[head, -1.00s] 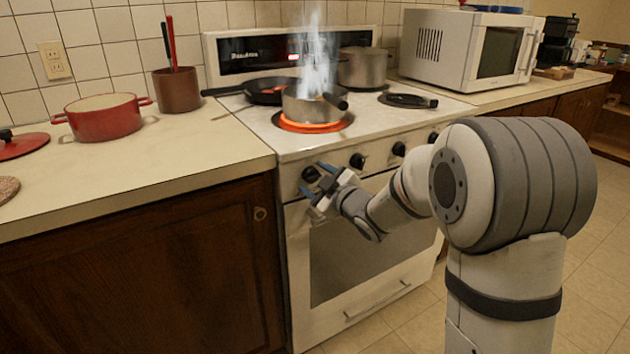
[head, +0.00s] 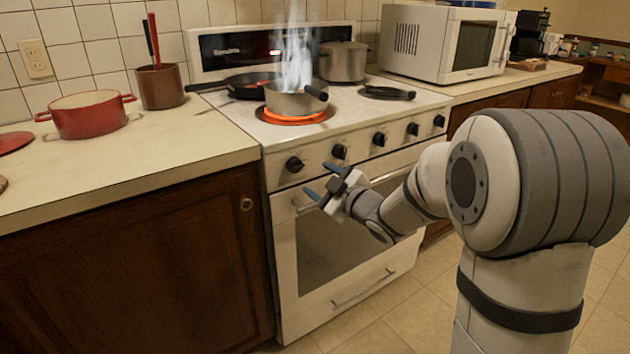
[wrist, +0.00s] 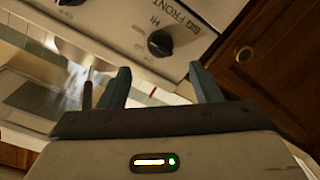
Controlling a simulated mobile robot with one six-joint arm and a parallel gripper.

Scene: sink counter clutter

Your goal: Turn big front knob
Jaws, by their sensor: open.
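The big front knob (head: 294,164) is the black leftmost knob on the white stove's front panel. In the wrist view, the knob (wrist: 160,43) sits beside lettering that reads "BIG FRONT". My gripper (head: 322,180) is in front of the stove, a little below and to the right of that knob in the head view. Its two blue-grey fingers are spread with nothing between them. In the wrist view, the knob shows beyond the gap between my fingers (wrist: 160,78). I see no contact with the knob.
A steaming pot (head: 292,103) stands on a glowing orange burner (head: 292,118). Other knobs (head: 339,151) line the panel to the right. The oven handle (head: 384,178) runs below the panel. A dark wooden cabinet (head: 150,265) adjoins the stove on the left.

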